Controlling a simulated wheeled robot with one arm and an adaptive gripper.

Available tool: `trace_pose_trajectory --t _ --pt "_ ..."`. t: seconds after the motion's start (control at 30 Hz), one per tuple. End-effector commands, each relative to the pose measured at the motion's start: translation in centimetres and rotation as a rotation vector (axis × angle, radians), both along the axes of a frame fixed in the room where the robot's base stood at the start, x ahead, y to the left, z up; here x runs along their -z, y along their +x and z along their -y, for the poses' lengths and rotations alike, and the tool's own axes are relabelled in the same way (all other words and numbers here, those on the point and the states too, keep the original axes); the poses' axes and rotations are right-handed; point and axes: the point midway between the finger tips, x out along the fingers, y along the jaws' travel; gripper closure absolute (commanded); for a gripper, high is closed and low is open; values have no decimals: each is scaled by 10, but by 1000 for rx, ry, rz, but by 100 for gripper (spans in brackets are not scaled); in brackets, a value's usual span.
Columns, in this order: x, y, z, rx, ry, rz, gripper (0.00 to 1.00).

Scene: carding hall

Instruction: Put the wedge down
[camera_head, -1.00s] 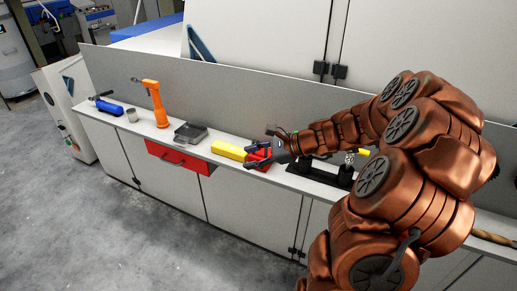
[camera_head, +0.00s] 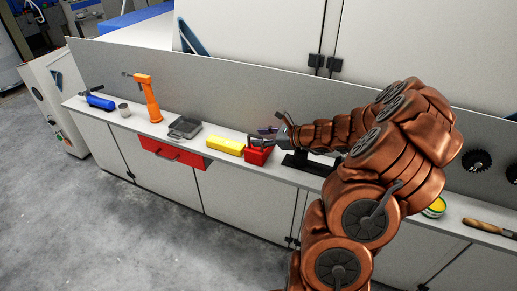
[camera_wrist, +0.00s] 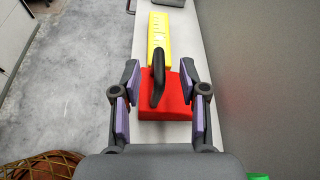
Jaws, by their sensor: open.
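My gripper (camera_head: 268,133) is open above the worktop, with nothing clasped between its fingers. In the wrist view its two purple-padded fingers (camera_wrist: 160,98) stand wide apart, either side of a red block with a black upright handle (camera_wrist: 178,100). The red block (camera_head: 258,156) sits on the worktop below the fingers. A long yellow block with slots (camera_wrist: 160,40) lies just beyond it, also on the worktop (camera_head: 226,146). I cannot tell for certain which of these is the wedge.
The narrow white worktop (camera_head: 207,159) has a grey back panel (camera_head: 225,85) behind it. A red drawer (camera_head: 172,153) is open below.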

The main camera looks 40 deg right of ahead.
Motion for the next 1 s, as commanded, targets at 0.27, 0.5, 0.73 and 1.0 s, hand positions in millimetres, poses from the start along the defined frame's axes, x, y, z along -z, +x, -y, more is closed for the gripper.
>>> trace_pose_trajectory --t 0.27,0.5,0.73,1.0 --pt "7 19 -12 -4 0 3 57" --pt "8 20 -12 -4 -1 2 57" --pt "8 20 -12 -3 -1 2 79" --pt "8 20 -11 -3 -2 1 100"
